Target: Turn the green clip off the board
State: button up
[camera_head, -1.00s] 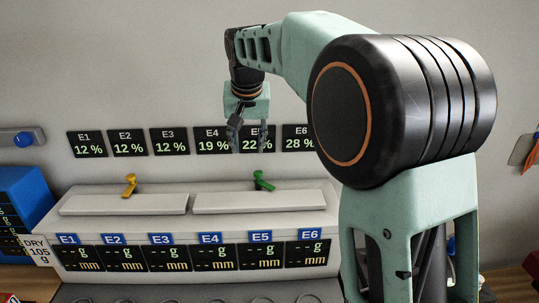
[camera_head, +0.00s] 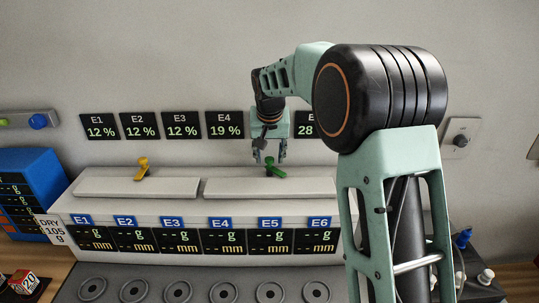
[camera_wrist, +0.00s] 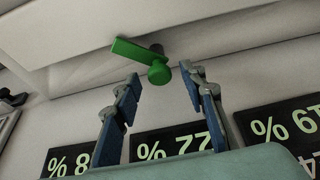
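The green clip (camera_head: 275,171) sits at the top edge of the right white board (camera_head: 262,190). In the wrist view the green clip (camera_wrist: 135,50) shows as a flat bar with a round knob at one end. My gripper (camera_head: 270,157) is just above the clip in the head view, fingers pointing down. In the wrist view my gripper (camera_wrist: 160,72) is open, and the knob appears between its two blue fingertips. I see no clear contact with either finger. The bar's far end lies over the board's edge.
Dark percentage displays (camera_head: 182,125) hang on the wall behind my gripper. A row of gram and millimetre displays (camera_head: 180,241) faces front. A blue unit (camera_head: 27,175) stands at the left.

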grip_shut()
dwell(0.3)
jog(key=shift+n, duration=0.4)
jog(key=n+y, duration=0.1)
jog(key=n+p, duration=0.1)
jog(key=n, duration=0.1)
jog(key=shift+w+d+y, duration=0.1)
jog(key=shift+d+y, duration=0.15)
jog(key=shift+y, duration=0.15)
jog(key=shift+w+n+g+y+p, duration=0.1)
jog(key=shift+n+g+y+p, duration=0.25)
jog(key=shift+n, duration=0.95)
jog(key=shift+n+g+y+p, duration=0.25)
jog(key=shift+n+y+p, duration=0.1)
jog(key=shift+n, duration=0.95)
grip_release()
